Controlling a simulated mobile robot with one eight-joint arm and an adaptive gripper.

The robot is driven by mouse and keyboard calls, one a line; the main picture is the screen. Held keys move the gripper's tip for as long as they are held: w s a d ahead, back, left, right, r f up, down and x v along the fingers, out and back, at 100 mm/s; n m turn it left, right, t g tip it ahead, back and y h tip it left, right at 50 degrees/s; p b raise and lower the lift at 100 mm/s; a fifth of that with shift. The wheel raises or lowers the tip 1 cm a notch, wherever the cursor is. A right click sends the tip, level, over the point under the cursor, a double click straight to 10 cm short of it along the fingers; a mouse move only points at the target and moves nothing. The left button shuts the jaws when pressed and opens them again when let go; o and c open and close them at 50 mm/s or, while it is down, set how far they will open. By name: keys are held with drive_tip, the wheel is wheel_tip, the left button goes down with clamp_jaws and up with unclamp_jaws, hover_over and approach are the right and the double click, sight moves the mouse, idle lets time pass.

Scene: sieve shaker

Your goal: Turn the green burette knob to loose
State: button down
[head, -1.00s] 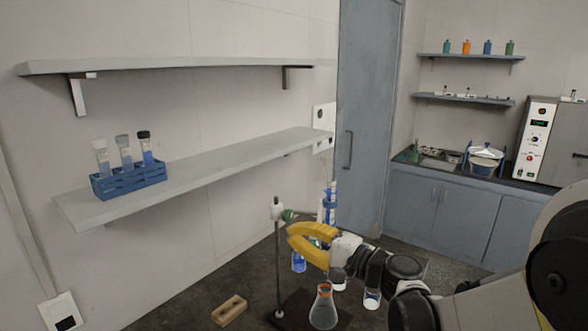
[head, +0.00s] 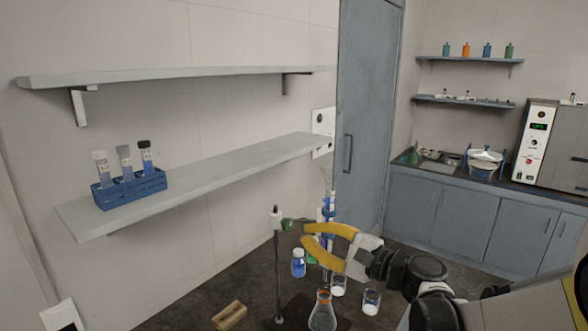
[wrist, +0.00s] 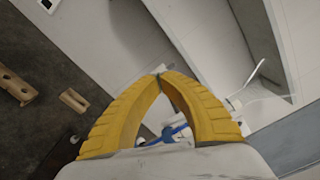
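A small green knob (head: 287,225) shows near the top of the stand rod (head: 278,265) in the head view. A burette with blue parts (head: 329,207) rises to the right of it, partly behind my gripper. My gripper (head: 303,233) has yellow fingers and is a short way right of and slightly below the green knob in the picture; I see no clear contact. In the wrist view its fingertips (wrist: 161,74) meet or nearly meet, with nothing clearly held. Blue burette or clamp parts (wrist: 176,132) show between the fingers. The green knob is not clearly visible there.
A blue-filled bottle (head: 298,263) and beakers (head: 371,301) are close by. A wooden block (head: 229,315) lies left. A wall shelf (head: 210,177) holds a blue tube rack (head: 130,190).

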sight(284, 228)
drive_tip(key=shift+m, duration=0.3)
drive_tip(key=shift+x, duration=3.5)
drive_tip(key=shift+r, duration=0.1)
drive_tip(key=shift+w+d+b, duration=0.15)
drive_tip(key=shift+b, duration=0.25)
drive_tip(key=shift+f+b, duration=0.55)
drive_tip(key=shift+b, duration=0.2)
drive_tip(key=shift+s, duration=0.25)
drive_tip(key=shift+s+a, duration=0.2)
drive_tip(key=shift+a, duration=0.2)
drive_tip(key=v, duration=0.6)
